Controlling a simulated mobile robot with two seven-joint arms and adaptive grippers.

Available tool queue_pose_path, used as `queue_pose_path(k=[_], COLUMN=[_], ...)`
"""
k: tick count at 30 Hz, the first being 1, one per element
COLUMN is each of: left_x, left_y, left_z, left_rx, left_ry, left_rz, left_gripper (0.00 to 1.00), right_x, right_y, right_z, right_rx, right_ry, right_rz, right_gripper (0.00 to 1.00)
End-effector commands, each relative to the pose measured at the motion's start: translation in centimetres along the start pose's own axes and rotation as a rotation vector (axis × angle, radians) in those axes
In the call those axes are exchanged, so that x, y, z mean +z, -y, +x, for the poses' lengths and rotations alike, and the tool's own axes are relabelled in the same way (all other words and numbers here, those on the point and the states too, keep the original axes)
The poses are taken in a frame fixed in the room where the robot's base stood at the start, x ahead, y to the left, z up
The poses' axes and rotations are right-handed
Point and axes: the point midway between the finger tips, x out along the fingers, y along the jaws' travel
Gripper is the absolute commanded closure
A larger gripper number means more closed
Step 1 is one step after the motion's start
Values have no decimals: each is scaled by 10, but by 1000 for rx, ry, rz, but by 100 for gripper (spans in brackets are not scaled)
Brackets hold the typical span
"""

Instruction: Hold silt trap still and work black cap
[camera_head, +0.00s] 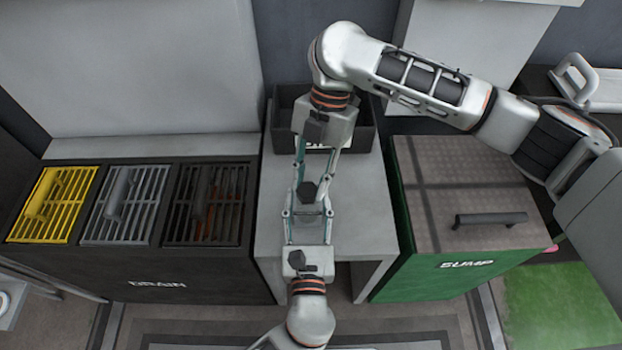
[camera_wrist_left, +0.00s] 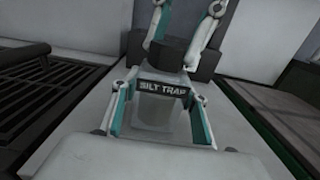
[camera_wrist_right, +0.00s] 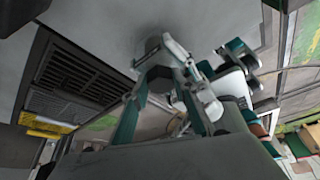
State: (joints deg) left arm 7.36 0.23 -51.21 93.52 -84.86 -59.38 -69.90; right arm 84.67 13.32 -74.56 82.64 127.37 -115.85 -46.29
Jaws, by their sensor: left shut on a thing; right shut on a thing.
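The silt trap (camera_wrist_left: 155,112) is a pale, translucent jar with a dark label band, standing on the grey bench. My left gripper (camera_head: 307,215) comes from the front and is shut on it, one finger on each side; in the left wrist view its fingers (camera_wrist_left: 160,112) flank the jar. The black cap (camera_head: 307,191) is a small dark faceted piece just above and behind the trap in the head view. My right gripper (camera_head: 312,180) reaches in from the back, shut with its fingertips at the cap. Its fingers also show in the right wrist view (camera_wrist_right: 165,62). The exact finger contact is unclear.
A black bin (camera_head: 364,128) stands at the back of the grey bench (camera_head: 360,215). The drain unit (camera_head: 160,285) with yellow, grey and dark grates is at left. The green sump box (camera_head: 440,270) with a handled lid is at right. The bench beside the trap is clear.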

Motion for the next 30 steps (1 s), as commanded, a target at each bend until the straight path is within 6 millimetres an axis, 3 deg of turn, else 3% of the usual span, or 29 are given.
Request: queue_pose_path(k=[9,18,19,21,30], left_x=[0,0,0,0,0], left_y=[1,2,2,1,0], left_z=[-1,-1,-1,-1,0], left_rx=[-2,-2,-2,-2,-1], left_ry=[0,0,0,0,0], left_rz=[-1,-1,-1,-1,-1], left_gripper=[95,95,95,95,95], right_x=[1,2,2,2,0], right_y=[-5,-5,-5,-5,-6], right_z=[2,3,3,3,2], right_rx=[-171,-192,-192,-192,-188], right_ry=[5,4,4,3,2], right_rz=[-396,-446,-446,-445,-446], right_gripper=[95,95,68,53,50])
